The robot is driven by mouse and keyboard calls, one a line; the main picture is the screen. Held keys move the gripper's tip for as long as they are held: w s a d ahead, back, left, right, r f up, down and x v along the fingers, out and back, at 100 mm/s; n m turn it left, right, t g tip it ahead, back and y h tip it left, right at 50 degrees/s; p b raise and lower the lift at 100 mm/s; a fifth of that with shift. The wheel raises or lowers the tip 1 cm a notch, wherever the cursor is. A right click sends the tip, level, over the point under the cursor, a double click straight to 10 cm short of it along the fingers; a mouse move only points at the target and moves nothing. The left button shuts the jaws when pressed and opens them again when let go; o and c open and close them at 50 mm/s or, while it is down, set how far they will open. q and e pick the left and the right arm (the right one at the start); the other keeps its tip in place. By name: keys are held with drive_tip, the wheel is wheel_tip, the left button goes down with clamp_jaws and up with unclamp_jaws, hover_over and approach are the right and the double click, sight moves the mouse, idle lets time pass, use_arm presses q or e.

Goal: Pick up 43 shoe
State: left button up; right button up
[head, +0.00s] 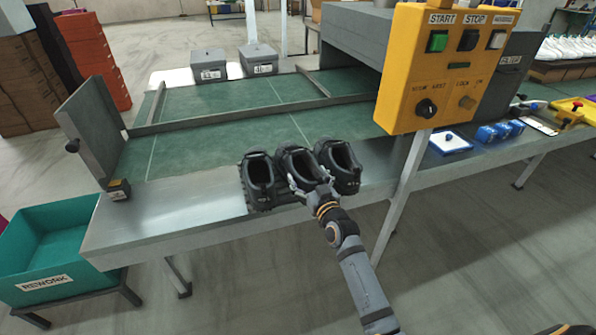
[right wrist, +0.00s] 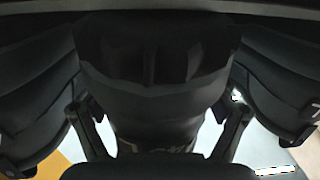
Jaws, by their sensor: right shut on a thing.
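Three black shoes stand side by side on the metal front ledge of the line: a left one (head: 259,180), a middle one (head: 301,164) and a right one (head: 341,163). My right gripper (head: 318,191) reaches in from the front and is at the middle shoe. In the right wrist view the two fingers (right wrist: 160,135) are on either side of a dark shoe (right wrist: 155,60), shut on it. Shoes also show close at both sides there. No number 43 is readable on the shoe. My left gripper is not in view.
A green conveyor belt (head: 215,107) lies behind the ledge. A yellow control box (head: 447,65) stands to the right on a post. Two grey boxes (head: 208,65) are at the back. A teal rework bin (head: 48,245) is at the left. Bare ledge (head: 170,208) lies left of the shoes.

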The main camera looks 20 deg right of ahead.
drive_tip(key=shift+r+p, duration=0.3)
drive_tip(key=shift+r, duration=0.4)
drive_tip(key=shift+c, duration=0.4)
drive_tip(key=s+r+p, duration=0.2)
drive_tip(key=s+r, duration=0.9)
drive_tip(key=s, duration=0.3)
drive_tip(key=shift+d+r, duration=0.2)
drive_tip(key=shift+r, duration=0.2)
